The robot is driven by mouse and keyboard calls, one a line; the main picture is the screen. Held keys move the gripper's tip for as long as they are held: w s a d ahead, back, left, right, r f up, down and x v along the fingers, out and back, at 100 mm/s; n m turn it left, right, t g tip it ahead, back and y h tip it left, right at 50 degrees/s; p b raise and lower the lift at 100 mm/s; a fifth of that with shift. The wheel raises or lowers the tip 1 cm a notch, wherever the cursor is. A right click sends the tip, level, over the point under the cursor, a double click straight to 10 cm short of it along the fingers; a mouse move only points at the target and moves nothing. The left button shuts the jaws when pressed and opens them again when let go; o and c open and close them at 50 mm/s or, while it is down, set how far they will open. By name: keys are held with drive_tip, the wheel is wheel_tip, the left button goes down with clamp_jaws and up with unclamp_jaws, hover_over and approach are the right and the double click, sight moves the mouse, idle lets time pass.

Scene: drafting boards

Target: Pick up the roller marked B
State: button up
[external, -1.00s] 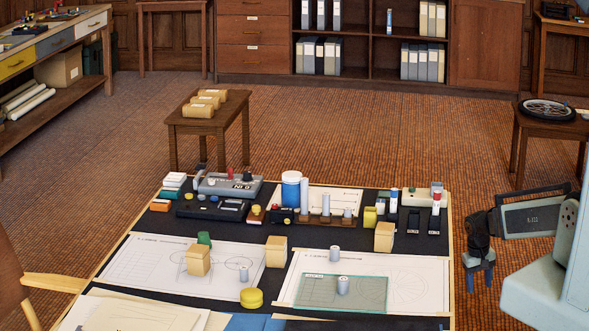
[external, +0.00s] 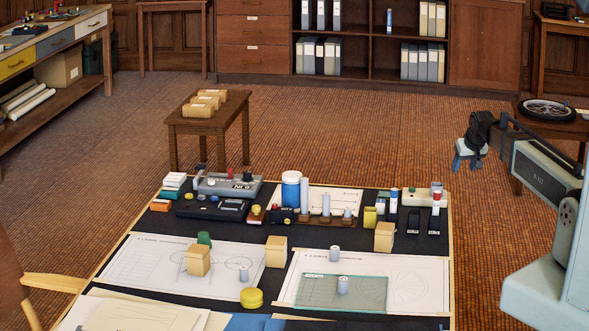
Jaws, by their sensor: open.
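Small grey rollers stand upright on the drafting sheets. One roller (external: 335,253) is on the right sheet, behind the green glass plate (external: 312,292). Another roller (external: 343,285) stands on or against that plate; I cannot tell which. A third small roller (external: 244,272) is on the left sheet (external: 135,262). The marks on them are too small to read, so I cannot tell which is B. My gripper (external: 467,164) is open and empty, in the air at the right, beyond the board's back right corner and well away from the rollers.
Wooden blocks (external: 198,260) (external: 276,251) (external: 384,237), a yellow round tin (external: 252,298) and a green piece (external: 204,238) stand near the rollers. Tools, a blue-banded jar (external: 291,188) and taller cylinders line the back of the black board (external: 270,255).

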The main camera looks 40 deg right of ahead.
drive_tip(key=w+a+r+n+y, duration=0.1)
drive_tip(key=w+a+r+n, duration=0.25)
drive_tip(key=a, duration=0.75)
drive_tip(key=n+g+y, duration=0.2)
drive_tip(key=n+g, duration=0.4)
drive_tip(key=n, duration=0.8)
hover_over(335, 248)
drive_tip(key=f, duration=0.4)
drive_tip(key=shift+s+d+f, duration=0.15)
drive_tip(key=shift+s+d, duration=0.05)
drive_tip(key=shift+w+a+f, duration=0.1)
drive_tip(key=shift+w+f, duration=0.05)
drive_tip(key=shift+f, duration=1.2)
drive_tip(key=shift+w+f, duration=0.1)
drive_tip(key=shift+f, duration=1.2)
clamp_jaws()
